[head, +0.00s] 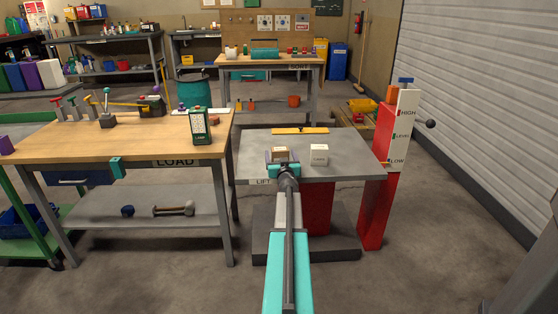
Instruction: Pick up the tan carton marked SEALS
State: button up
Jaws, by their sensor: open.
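A tan carton (279,152) stands on the grey top of the lift table (352,166); any marking on it is too small to read. A white carton (318,155) with small dark lettering stands just right of it. My gripper (282,164) is open at the near side of the tan carton and overlaps its lower part in the picture. The gripper's dark end hides part of that carton. I cannot tell whether the jaws touch it or stand around it.
A yellow bar (300,131) lies along the lift table's far edge. A red post with a white HIGH-LEVEL-LOW panel (403,125) stands at its right. The wooden LOAD bench (150,140) is close on the left. The SORT bench (270,60) is behind. Floor is open at front right.

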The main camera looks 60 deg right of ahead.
aim_at(281, 149)
jog(key=c, duration=1.2)
jog(key=shift+r, duration=0.15)
jog(key=shift+r+p, duration=1.15)
jog(key=shift+r, duration=0.45)
jog(key=shift+s+a+r, duration=0.1)
jog(key=shift+a+r, duration=0.05)
jog(key=v, duration=0.5)
jog(key=p+v, duration=0.1)
jog(key=v, duration=0.4)
jog(key=r+p+v, duration=0.1)
jog(key=v, duration=0.4)
jog(key=shift+a+r, duration=0.15)
jog(key=shift+a, duration=0.2)
jog(key=shift+s, duration=0.1)
